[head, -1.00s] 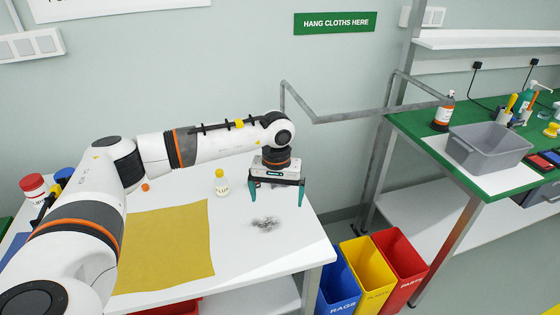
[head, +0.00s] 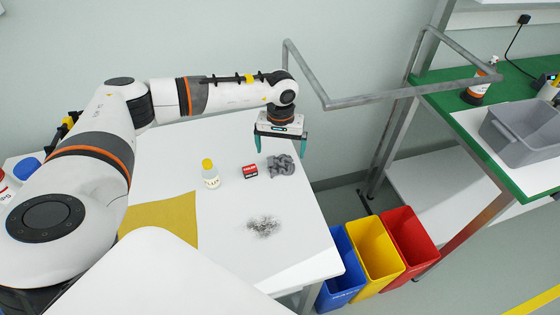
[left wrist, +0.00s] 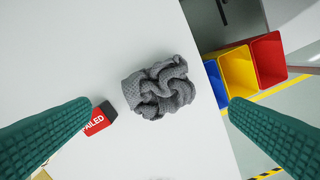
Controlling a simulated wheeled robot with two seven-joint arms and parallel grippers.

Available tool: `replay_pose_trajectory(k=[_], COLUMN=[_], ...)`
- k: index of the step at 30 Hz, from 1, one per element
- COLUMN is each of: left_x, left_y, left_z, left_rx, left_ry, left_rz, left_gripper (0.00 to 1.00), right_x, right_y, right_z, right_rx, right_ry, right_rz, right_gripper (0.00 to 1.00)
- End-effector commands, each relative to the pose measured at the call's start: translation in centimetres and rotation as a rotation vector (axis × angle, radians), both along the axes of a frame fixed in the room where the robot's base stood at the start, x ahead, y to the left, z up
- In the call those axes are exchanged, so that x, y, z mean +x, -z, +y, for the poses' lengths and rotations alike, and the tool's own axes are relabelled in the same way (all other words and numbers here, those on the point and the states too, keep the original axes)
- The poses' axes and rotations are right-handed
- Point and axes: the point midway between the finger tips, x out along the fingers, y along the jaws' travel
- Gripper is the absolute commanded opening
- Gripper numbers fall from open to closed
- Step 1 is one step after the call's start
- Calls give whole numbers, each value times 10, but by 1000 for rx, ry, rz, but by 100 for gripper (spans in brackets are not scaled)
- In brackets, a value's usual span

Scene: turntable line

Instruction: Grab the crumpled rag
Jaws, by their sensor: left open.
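The crumpled rag (head: 281,165) is a grey, folded heap on the white table, near its right edge. It also shows in the left wrist view (left wrist: 160,88), lying between the two teal fingers but farther away. My left gripper (head: 280,151) is open and empty, pointing down above the rag with a gap. My right gripper is not seen in these frames.
A red box marked FAILED (head: 250,171) stands just left of the rag, and it shows close to a finger in the wrist view (left wrist: 97,119). A yellow-capped bottle (head: 210,176), metal shavings (head: 263,226) and a mustard cloth (head: 165,222) share the table (head: 290,262). Bins (head: 372,262) stand beyond its right edge.

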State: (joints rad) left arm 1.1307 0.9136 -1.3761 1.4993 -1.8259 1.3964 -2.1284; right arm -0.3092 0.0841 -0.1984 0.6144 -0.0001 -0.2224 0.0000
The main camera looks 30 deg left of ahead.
Motion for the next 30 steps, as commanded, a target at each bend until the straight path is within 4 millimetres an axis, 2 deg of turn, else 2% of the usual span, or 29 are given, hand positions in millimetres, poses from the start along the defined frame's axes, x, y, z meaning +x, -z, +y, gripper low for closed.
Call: replay_pose_trajectory(k=[5, 10, 15, 23, 30], left_x=[0, -1, -1, -1, 0], left_y=[11, 35, 57, 61, 60], left_z=[0, 0, 0, 0, 0], left_rx=[-1, 1, 0, -1, -1], left_ry=[1, 0, 0, 1, 0], left_rz=[2, 4, 2, 0, 0], left_gripper=[100, 100, 100, 100, 62], right_x=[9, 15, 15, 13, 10], right_y=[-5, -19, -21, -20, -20], right_z=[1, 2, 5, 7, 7], right_rx=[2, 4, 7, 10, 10], right_ry=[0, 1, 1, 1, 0], right_rz=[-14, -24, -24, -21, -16], right_gripper=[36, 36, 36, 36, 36])
